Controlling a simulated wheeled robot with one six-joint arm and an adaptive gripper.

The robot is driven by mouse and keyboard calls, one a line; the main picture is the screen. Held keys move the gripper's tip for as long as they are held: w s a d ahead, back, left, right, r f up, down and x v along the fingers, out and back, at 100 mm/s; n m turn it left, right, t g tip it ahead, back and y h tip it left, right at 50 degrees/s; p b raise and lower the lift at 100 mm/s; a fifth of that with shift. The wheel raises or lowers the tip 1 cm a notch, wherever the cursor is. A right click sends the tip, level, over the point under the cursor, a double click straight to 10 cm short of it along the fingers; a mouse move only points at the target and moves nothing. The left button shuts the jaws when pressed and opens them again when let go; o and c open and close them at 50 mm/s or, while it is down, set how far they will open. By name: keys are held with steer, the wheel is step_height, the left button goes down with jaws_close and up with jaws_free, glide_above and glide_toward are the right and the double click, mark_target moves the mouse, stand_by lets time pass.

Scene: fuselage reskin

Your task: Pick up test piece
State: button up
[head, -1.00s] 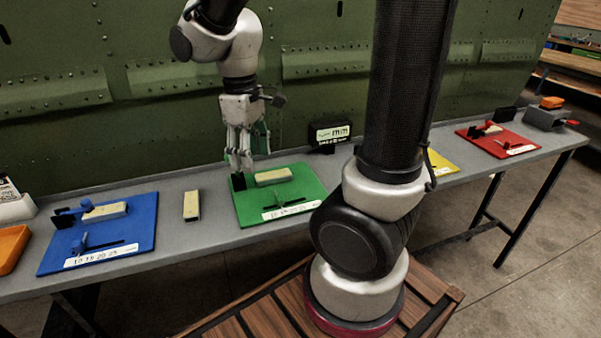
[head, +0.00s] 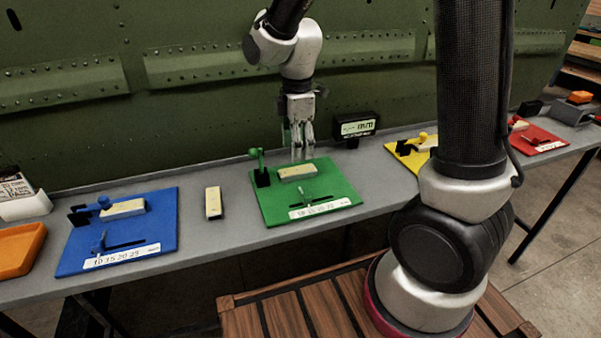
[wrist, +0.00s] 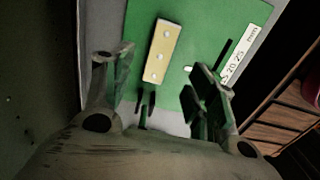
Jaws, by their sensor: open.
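A pale beige block (head: 297,173) with small dots lies on the green board (head: 335,188); it also shows in the wrist view (wrist: 162,52). Similar blocks are a loose one (head: 213,203) on the grey table and one (head: 124,209) on the blue board. I cannot tell by looks which is the test piece. My gripper (head: 300,154) points down by the rear edge of the green board, just behind its block. In the wrist view, its spread fingers (wrist: 162,75) have no block between them; the block lies beyond them.
A green clamp with a black base (head: 260,170) stands left of the green board's block. A black display (head: 357,128) stands to the right. The blue board (head: 160,235), yellow board (head: 405,155) and red board (head: 545,140) sit along the table. A green riveted panel (head: 190,120) rises behind.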

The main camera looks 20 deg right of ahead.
mark_target(296, 170)
steer(key=f, duration=0.7)
steer(key=shift+a+f, duration=0.1)
steer(key=shift+a, duration=0.1)
steer(key=c, duration=1.1)
